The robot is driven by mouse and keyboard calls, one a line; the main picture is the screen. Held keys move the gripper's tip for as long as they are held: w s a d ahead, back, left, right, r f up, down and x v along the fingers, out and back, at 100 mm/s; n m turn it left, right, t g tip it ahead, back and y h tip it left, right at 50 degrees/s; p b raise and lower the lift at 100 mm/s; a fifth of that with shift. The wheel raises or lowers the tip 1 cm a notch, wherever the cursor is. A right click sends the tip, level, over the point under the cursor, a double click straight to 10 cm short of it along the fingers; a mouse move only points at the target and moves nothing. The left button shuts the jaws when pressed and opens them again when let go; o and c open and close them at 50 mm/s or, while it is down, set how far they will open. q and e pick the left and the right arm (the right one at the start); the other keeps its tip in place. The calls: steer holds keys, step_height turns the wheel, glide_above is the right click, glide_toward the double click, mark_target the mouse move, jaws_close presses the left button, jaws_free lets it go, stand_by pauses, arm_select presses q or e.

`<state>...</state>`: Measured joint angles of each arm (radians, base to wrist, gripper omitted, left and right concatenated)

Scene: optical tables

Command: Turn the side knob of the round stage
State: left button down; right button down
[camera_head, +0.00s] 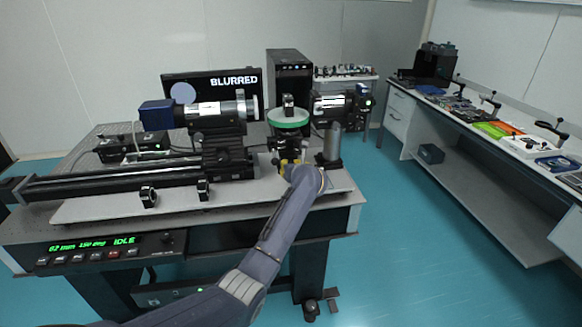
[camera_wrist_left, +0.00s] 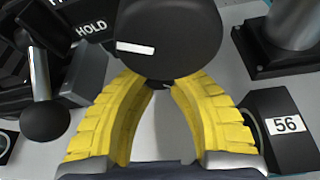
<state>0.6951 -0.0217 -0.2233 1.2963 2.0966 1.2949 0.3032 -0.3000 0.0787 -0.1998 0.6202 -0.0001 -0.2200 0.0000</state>
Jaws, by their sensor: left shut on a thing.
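The round stage (camera_head: 288,118), with a green rim, stands on a black mount near the right end of the bench. My left gripper (camera_head: 291,165) reaches its front side, low below the rim. In the left wrist view its two yellow fingers (camera_wrist_left: 159,84) curve together and are shut on the side knob (camera_wrist_left: 159,86), a small dark part mostly hidden between the tips. A large black disc (camera_wrist_left: 170,45) with a white mark lies just above the fingertips there and covers part of them. My right gripper is not in view.
A lens tube with a blue camera (camera_head: 157,114) stands left of the stage, and another instrument (camera_head: 335,104) right of it. A metal post (camera_head: 333,143) is close to my wrist. The monitor (camera_head: 212,84) reads BLURRED; the front panel (camera_head: 108,246) reads 62 mm, 150 deg, IDLE.

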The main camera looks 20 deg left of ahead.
arm_select(q)
steer(key=shift+f+m, duration=0.15)
steer(key=shift+m, duration=0.25)
steer(key=c, duration=1.4)
jaws_free()
steer(key=shift+o, duration=0.2)
steer(key=v, duration=1.2)
steer(key=shift+d, duration=0.2)
